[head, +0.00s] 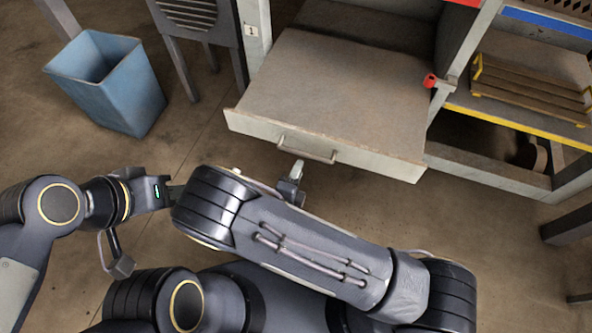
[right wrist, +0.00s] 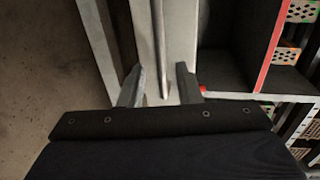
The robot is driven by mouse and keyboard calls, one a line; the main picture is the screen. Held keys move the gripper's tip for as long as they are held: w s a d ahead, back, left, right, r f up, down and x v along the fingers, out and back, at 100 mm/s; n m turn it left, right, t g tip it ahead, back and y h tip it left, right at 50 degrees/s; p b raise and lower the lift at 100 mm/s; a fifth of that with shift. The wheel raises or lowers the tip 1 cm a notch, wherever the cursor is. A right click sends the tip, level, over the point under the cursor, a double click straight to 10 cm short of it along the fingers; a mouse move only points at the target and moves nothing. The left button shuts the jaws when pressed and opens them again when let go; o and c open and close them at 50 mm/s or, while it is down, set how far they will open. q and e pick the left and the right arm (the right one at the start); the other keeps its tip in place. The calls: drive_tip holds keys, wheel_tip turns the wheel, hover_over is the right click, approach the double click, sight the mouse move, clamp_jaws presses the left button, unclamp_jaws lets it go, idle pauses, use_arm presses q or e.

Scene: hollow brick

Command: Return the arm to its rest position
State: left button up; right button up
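My right gripper (head: 297,170) is just in front of the metal handle (head: 306,152) of a pulled-out drawer (head: 350,95). The right arm's thick links cross the lower middle of the head view. In the right wrist view its two fingers (right wrist: 160,80) stand apart, with the handle bar (right wrist: 157,40) running up between them in the picture. I cannot tell whether either finger touches it. My left gripper (head: 167,191) is at the left, with a small green light on its body.
The drawer looks empty and juts out over the floor. A blue bin (head: 110,85) stands at the upper left. A workbench shelf with a yellow edge (head: 520,122) and a wooden rack (head: 530,88) is at the right.

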idle(0.3)
drive_tip(key=d+r+m+g+h, duration=0.4)
drive_tip(key=d+r+m+g, duration=0.4)
drive_tip(key=m, duration=0.6)
drive_tip(key=s+d+r+m+g+y, duration=0.35)
drive_tip(key=s+d+r+m, duration=0.2)
drive_tip(key=m, duration=0.65)
drive_tip(key=s+d+r+m+g+y, duration=0.3)
drive_tip(key=s+d+r+m+y, duration=0.3)
drive_tip(key=m, duration=0.5)
drive_tip(key=s+r+m+t+y, duration=0.4)
drive_tip(key=s+r+m+t, duration=0.25)
drive_tip(key=m, duration=0.85)
wheel_tip(320, 180, up, 21)
drive_tip(key=g+p, duration=0.1)
drive_tip(key=p, duration=1.9)
drive_tip(key=shift+d+p, duration=0.25)
drive_tip(key=shift+p, duration=0.05)
